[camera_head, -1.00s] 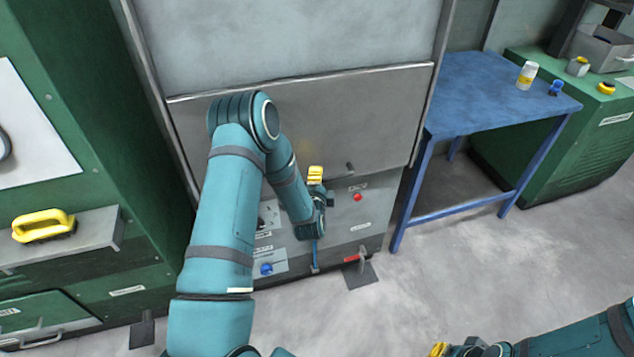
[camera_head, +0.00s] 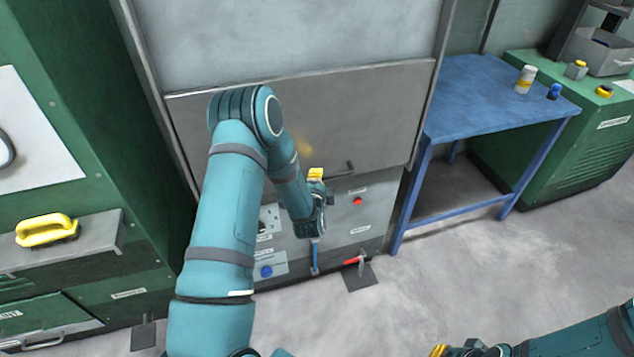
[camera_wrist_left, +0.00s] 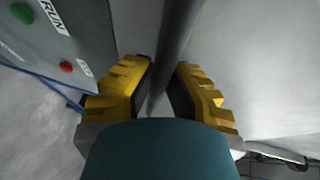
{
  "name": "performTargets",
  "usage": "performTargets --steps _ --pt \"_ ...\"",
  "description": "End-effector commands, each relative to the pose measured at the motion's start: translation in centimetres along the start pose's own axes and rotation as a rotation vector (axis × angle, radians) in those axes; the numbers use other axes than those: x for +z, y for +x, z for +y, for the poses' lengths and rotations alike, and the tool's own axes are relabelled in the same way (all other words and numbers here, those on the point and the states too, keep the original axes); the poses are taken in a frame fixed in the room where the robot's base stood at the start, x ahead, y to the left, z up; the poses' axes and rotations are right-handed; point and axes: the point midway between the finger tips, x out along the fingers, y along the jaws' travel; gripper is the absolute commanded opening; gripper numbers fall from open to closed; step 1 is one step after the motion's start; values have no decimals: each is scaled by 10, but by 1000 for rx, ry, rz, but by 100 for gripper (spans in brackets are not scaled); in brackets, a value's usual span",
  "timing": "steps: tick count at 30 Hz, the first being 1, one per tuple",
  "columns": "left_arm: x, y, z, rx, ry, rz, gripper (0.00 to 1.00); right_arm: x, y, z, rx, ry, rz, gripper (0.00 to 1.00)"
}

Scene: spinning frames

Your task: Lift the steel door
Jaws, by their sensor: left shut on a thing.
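The steel door (camera_head: 370,115) is a grey metal panel in the middle of the head view, with a bright top edge. The right end of its dark bar handle (camera_head: 345,170) shows near its bottom edge. My left gripper (camera_head: 315,174) is at this handle, partly hidden by its own arm. In the left wrist view my yellow fingers (camera_wrist_left: 163,90) are on either side of the dark handle bar (camera_wrist_left: 172,50), shut on it, with the pale door face (camera_wrist_left: 250,70) at the right. My right gripper (camera_head: 438,351) is cut off at the bottom edge.
Below the door is a control panel with a red button (camera_head: 358,201) and a blue knob (camera_head: 266,271). A red-handled lever (camera_head: 352,261) sticks out at its foot. A blue table (camera_head: 480,95) stands at the right, a green cabinet (camera_head: 100,100) at the left. The floor at right is clear.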

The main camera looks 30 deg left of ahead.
Motion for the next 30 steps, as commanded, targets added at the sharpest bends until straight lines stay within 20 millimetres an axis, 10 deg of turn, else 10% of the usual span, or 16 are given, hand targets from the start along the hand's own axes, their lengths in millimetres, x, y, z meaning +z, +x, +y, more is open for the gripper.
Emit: performTargets --steps 18,30 --pt "-18 -40 -216 -17 -3 1 0 -19 -104 -39 4 18 23 0" --pt "-24 -56 -301 -12 -3 0 0 -30 -154 -55 -2 22 40 0"
